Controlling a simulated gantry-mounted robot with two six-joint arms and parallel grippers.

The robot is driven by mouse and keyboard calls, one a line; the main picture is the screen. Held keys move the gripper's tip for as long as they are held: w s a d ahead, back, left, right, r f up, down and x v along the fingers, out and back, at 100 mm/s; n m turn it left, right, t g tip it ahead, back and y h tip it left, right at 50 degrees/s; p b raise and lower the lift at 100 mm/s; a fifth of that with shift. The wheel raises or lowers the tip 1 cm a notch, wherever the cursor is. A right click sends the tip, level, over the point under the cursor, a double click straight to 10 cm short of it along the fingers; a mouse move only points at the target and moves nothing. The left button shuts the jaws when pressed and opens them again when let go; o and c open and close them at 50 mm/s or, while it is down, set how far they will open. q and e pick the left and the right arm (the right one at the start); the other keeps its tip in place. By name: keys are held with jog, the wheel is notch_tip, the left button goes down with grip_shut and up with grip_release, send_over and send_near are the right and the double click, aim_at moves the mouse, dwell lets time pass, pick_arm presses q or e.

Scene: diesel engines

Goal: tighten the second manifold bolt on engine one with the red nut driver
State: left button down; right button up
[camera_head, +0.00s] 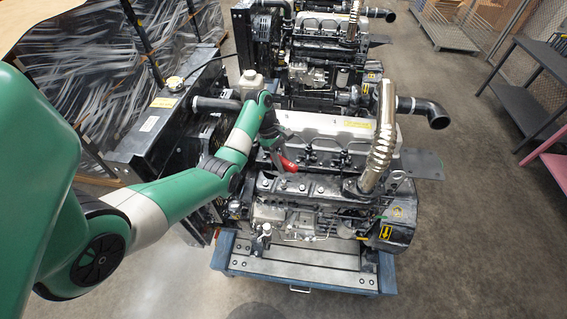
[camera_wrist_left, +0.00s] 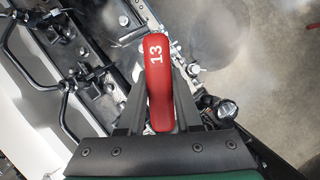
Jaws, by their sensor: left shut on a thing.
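The red nut driver (camera_wrist_left: 156,70), with a white "13" on its handle, is held between the fingers of my left gripper (camera_wrist_left: 152,100) in the left wrist view. In the head view its red handle (camera_head: 289,164) shows just below my left gripper (camera_head: 278,148), over the near engine (camera_head: 300,187). The driver's tip is hidden behind the handle. Bolt heads show around it in the wrist view, one at the upper left (camera_wrist_left: 124,20) and a larger one at the lower right (camera_wrist_left: 228,109). I cannot tell which is the second manifold bolt, or whether the driver touches one.
The near engine stands on a blue cart (camera_head: 300,284). A shiny exhaust pipe (camera_head: 382,140) rises on its right side, and a radiator (camera_head: 150,135) is at its left. A second engine (camera_head: 325,60) stands behind. Open floor (camera_head: 480,240) lies to the right, with dark shelving (camera_head: 525,85) beyond.

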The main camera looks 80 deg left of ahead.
pick_arm(q)
jog(key=shift+r, duration=0.15)
jog(key=shift+r+p, duration=0.55)
jog(key=shift+p, duration=0.25)
jog(key=shift+n+p, duration=0.3)
jog(key=shift+n, duration=0.1)
jog(key=shift+n+t+y, duration=0.3)
jog(key=shift+n, duration=0.2)
jog(key=n+y, duration=0.1)
jog(key=n, duration=0.3)
jog(key=shift+d+f+t, duration=0.1)
jog(key=shift+t, duration=0.3)
jog(key=n+y, duration=0.1)
jog(key=n, duration=0.2)
jog(key=n+y, duration=0.1)
jog(key=n, duration=0.2)
jog(key=shift+y, duration=0.4)
